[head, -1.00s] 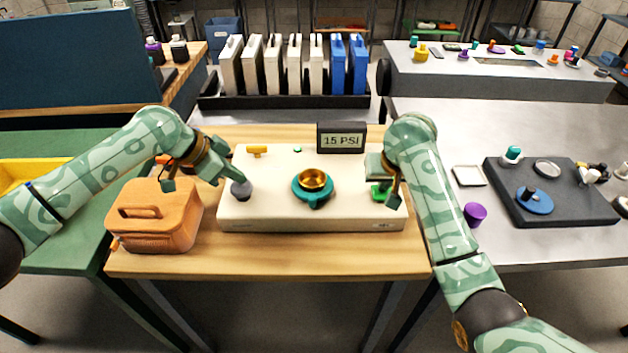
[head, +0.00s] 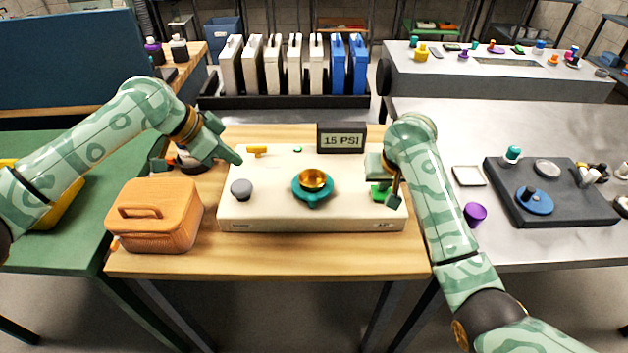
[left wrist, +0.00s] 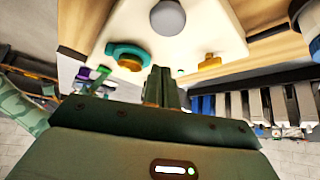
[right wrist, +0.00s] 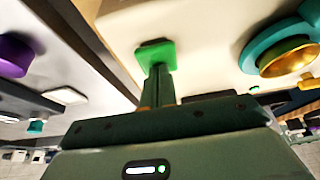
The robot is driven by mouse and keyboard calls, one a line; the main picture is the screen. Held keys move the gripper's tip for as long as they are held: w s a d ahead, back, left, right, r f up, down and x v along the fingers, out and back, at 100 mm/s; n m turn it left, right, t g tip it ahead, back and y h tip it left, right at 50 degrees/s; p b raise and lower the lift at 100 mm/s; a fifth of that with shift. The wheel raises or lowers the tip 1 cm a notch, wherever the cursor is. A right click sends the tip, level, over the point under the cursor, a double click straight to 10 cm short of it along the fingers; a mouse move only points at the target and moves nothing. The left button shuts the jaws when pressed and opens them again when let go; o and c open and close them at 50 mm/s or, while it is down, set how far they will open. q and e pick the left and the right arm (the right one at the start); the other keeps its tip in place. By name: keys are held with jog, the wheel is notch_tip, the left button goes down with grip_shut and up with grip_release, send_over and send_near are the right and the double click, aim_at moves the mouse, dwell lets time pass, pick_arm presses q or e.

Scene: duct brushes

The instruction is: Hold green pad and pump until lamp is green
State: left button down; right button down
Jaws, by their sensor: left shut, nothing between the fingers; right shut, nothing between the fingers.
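The cream console (head: 265,212) carries a grey round knob (head: 241,189) at left, a green pad (head: 380,192) at right and a small lamp (head: 297,149) at the back that looks green. Its display (head: 341,139) reads 15 PSI. My left gripper (head: 236,160) is shut and empty, raised above and behind the grey knob, apart from it. The knob also shows in the left wrist view (left wrist: 168,17). My right gripper (right wrist: 157,67) is shut, its fingertips at the green pad (right wrist: 150,54) and seemingly touching it. The right gripper partly hides the pad in the head view.
A teal ring with a gold cup (head: 313,181) sits mid-console, and a yellow handle (head: 257,151) at its back left. An orange case (head: 155,215) stands left of the console. A purple cup (head: 475,213) stands on the metal table to the right.

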pick_arm(q)
jog(key=shift+r, duration=0.95)
pick_arm(e)
notch_tip(320, 180, up, 7)
dwell(0.5)
